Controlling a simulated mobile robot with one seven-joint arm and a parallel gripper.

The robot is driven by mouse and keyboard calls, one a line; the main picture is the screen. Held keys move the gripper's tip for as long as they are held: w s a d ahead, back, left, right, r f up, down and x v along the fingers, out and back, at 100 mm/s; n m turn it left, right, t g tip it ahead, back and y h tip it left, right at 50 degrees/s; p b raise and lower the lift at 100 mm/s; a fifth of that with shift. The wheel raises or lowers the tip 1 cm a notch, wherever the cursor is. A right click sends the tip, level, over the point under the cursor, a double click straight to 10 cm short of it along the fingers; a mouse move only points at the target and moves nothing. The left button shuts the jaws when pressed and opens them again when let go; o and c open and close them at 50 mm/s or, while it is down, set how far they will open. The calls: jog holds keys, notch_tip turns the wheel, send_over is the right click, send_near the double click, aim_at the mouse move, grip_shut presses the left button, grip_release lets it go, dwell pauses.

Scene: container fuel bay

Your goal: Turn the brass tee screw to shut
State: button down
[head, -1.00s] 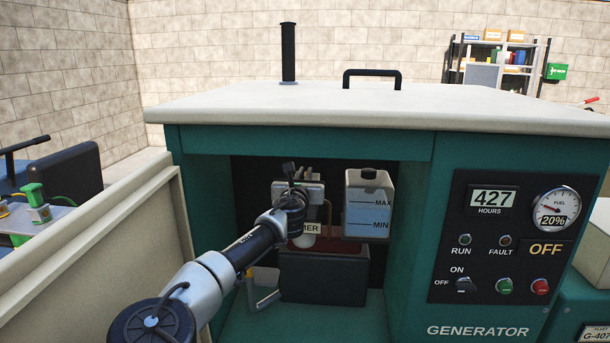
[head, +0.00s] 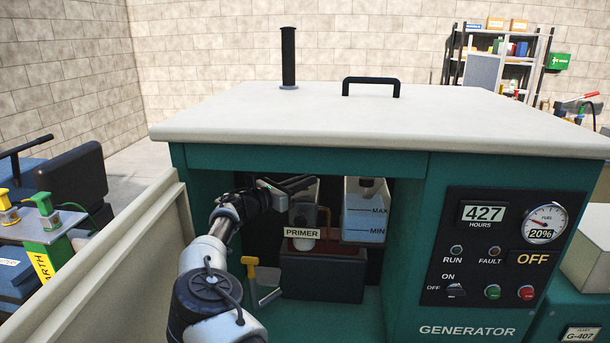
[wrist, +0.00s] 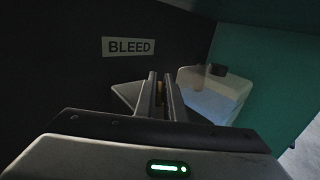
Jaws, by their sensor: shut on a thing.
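In the wrist view, a small brass piece (wrist: 159,92), which looks like the tee screw, shows between the two dark fingers of my gripper (wrist: 163,88). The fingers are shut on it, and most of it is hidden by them. The BLEED label (wrist: 129,47) is on the dark wall behind, up and left of the fingers. In the head view, my gripper (head: 291,184) is inside the open generator bay, in front of the upper grey pump body. The screw cannot be made out there.
A translucent tank (head: 366,210) stands right of my gripper. The PRIMER label (head: 301,233) and a yellow tee-shaped handle (head: 251,267) are below. The generator's pale top (head: 400,120) overhangs the bay, and an open door panel (head: 120,245) stands at left.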

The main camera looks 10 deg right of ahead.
jog(key=shift+m+g+h+p, duration=0.3)
jog(key=shift+m+g, duration=0.1)
jog(key=shift+g, duration=0.1)
jog(key=c, duration=1.8)
grip_release()
jog(key=shift+c, duration=0.2)
jog(key=shift+f+t+b, duration=0.15)
jog(key=shift+t+b, duration=0.15)
jog(key=shift+b, duration=0.15)
